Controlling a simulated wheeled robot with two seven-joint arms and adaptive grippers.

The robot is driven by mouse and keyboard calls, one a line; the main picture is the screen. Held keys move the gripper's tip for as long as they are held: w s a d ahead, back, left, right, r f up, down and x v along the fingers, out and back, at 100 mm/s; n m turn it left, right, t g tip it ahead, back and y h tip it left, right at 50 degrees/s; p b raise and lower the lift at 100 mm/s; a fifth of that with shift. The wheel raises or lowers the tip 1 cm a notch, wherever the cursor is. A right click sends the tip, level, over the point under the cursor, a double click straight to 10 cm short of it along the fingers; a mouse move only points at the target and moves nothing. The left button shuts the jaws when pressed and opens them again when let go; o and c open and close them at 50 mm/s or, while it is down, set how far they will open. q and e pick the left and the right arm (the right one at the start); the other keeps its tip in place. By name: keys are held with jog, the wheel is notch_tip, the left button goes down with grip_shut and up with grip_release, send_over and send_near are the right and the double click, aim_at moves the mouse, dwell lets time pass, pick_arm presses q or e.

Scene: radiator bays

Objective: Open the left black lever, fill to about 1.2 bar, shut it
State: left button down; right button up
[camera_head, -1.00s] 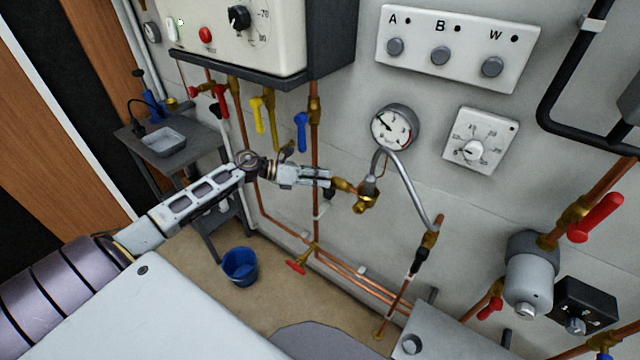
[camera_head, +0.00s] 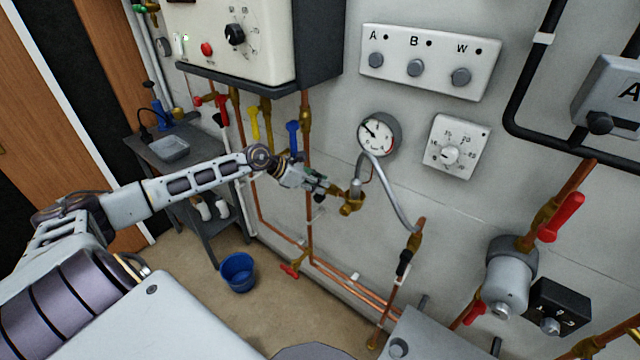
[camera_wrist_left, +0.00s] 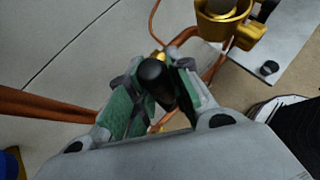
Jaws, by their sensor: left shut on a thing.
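The filling loop is a grey braided hose (camera_head: 394,190) between a left brass valve (camera_head: 350,204) and a lower right valve with a black lever (camera_head: 403,264). My left gripper (camera_head: 322,187) is at the left valve. In the left wrist view, its green-padded fingers close around the left black lever (camera_wrist_left: 153,75), whose rounded end shows between them. In the head view the fingers mostly hide this lever. The round pressure gauge (camera_head: 379,135) is above the valve; its needle points to the upper left, but its figures are too small to read. My right gripper is out of view.
The boiler (camera_head: 240,45) hangs above my left arm, with yellow (camera_head: 254,123) and blue (camera_head: 293,138) levers beneath it. Copper pipes run close behind the gripper. A grey dial plate (camera_head: 456,147) is right of the gauge. A blue bucket (camera_head: 238,272) stands on the floor.

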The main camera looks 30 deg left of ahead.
pick_arm(q)
jog(key=shift+d+y, duration=0.1)
jog(key=shift+y, duration=0.3)
jog(key=c, duration=1.3)
grip_release()
jog(key=shift+s, duration=0.15)
jog(key=shift+s+a+r, duration=0.4)
jog(key=shift+a, duration=0.05)
jog(key=shift+s+a+r, duration=0.2)
jog(key=shift+s+r, duration=0.3)
jog(key=shift+r, duration=0.1)
jog(key=shift+s+a+r, duration=0.2)
jog(key=shift+s+r, duration=0.15)
jog(key=shift+r, duration=0.05)
jog(key=shift+s+a+r, duration=0.1)
jog(key=shift+s, duration=0.05)
